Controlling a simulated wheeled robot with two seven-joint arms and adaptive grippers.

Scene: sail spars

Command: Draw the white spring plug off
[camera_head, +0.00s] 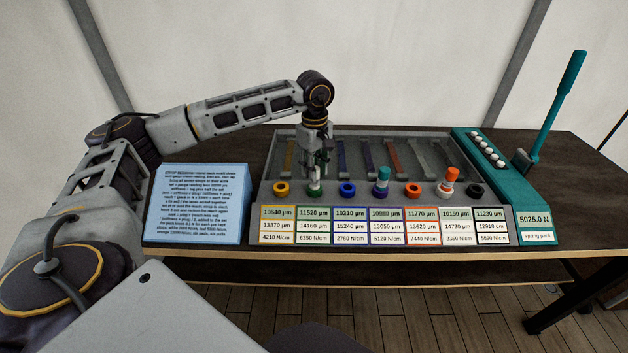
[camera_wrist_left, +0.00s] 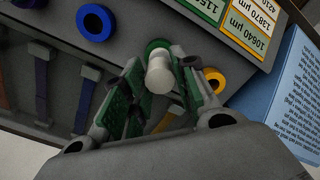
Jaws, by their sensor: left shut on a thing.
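The white spring plug (camera_wrist_left: 160,76) is a short pale cylinder with a rounded end. It stands at the green ring (camera_wrist_left: 156,45) of the spring pack (camera_head: 266,171). In the head view the plug (camera_head: 314,185) shows just below my fingertips, second ring from the left. My left gripper (camera_head: 316,167) comes down from above. In the left wrist view its green-padded fingers (camera_wrist_left: 163,84) are shut on the plug, one on each side. Whether the plug's lower end is fully seated in the ring is hidden. My right gripper is not in view.
A yellow ring (camera_head: 281,189) and a blue ring (camera_head: 347,189) flank the green one. A teal lever (camera_head: 556,105) rises at right; a blue instruction board (camera_head: 197,204) stands at left.

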